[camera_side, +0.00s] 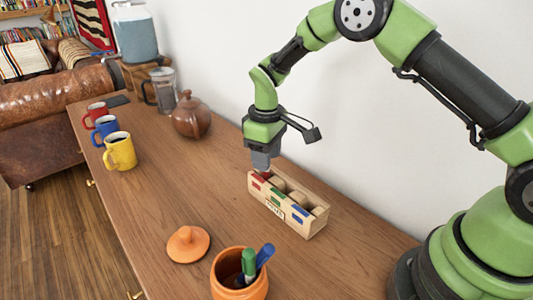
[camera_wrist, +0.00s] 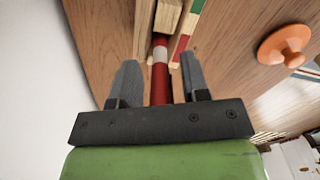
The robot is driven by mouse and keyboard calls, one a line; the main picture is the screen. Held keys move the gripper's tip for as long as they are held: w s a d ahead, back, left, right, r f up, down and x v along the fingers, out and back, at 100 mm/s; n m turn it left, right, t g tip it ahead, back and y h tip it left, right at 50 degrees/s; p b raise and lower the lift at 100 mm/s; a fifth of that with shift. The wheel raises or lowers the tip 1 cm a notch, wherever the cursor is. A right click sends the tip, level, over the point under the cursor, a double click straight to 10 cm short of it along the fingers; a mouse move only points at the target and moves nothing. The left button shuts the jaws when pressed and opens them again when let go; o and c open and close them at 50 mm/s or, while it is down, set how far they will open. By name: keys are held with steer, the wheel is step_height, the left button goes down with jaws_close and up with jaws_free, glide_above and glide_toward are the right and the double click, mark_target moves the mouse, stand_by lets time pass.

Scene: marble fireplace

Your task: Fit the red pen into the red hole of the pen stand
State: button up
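The wooden pen stand (camera_side: 290,217) lies on the wooden top, with red, green and blue patches along its front. My gripper (camera_side: 261,167) is pointed down right over its red end. In the wrist view, the red pen (camera_wrist: 159,88) with a white band stands between the fingers of my gripper (camera_wrist: 160,78). A gap shows on each side of the pen, so the fingers look open around it. The pen's far end meets the stand (camera_wrist: 168,15) at its red end; how deep it sits is hidden. In the side view the gripper hides the pen.
An orange pot (camera_side: 240,290) holds a green pen (camera_side: 248,262) and a blue pen (camera_side: 265,255). Its orange lid (camera_side: 188,244) lies beside it. A brown teapot (camera_side: 191,117) and several mugs (camera_side: 120,152) stand farther back. The white wall is close behind the stand.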

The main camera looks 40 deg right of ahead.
step_height(320, 180, up, 12)
steer(key=shift+f, duration=0.25)
steer(key=shift+s+r, duration=0.15)
steer(key=shift+r, duration=0.6)
steer(key=s+r+m+t+y, duration=0.1)
steer(key=s+r+m+t, duration=0.2)
steer(key=s+r, duration=0.4)
steer(key=s+r+m+t+y, duration=0.1)
steer(key=s+r+m+t, duration=0.3)
steer(key=s, duration=0.6)
steer(key=s+f+m, duration=0.1)
steer(key=s, duration=0.6)
steer(key=shift+s+d+f+m, duration=0.25)
steer(key=shift+s+d+m, duration=0.05)
